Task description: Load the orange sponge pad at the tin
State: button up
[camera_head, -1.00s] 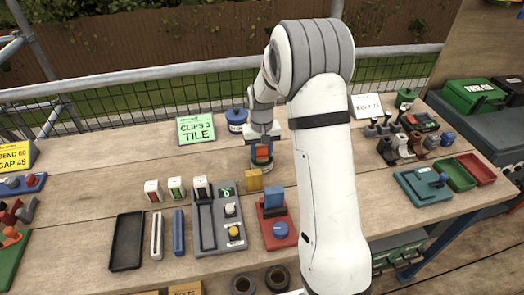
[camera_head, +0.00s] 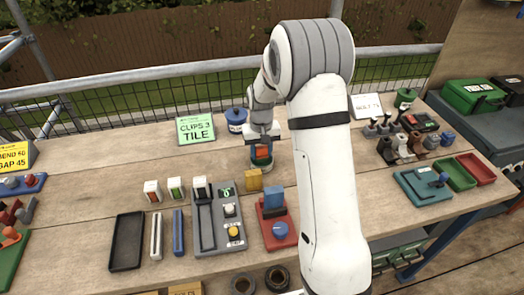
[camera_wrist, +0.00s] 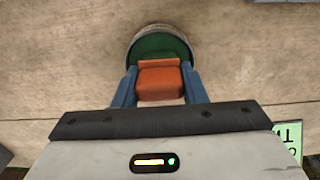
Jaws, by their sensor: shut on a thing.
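The orange sponge pad (camera_wrist: 160,82) is an orange block held between the two blue fingers of my gripper (camera_wrist: 159,84) in the wrist view. In the head view my gripper (camera_head: 262,150) points down with the orange pad (camera_head: 262,152) between its fingers. The tin (camera_wrist: 152,43) is round, with a green inside, and lies directly beyond and under the pad in the wrist view. In the head view the tin (camera_head: 262,164) is right below the pad. I cannot tell whether the pad touches the green surface.
A blue-lidded tin (camera_head: 236,119) and a green sign (camera_head: 195,129) stand behind to the left.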

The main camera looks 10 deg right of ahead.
aim_at(261, 146)
jog(key=shift+r+p, duration=2)
jog(key=shift+r, duration=1.45)
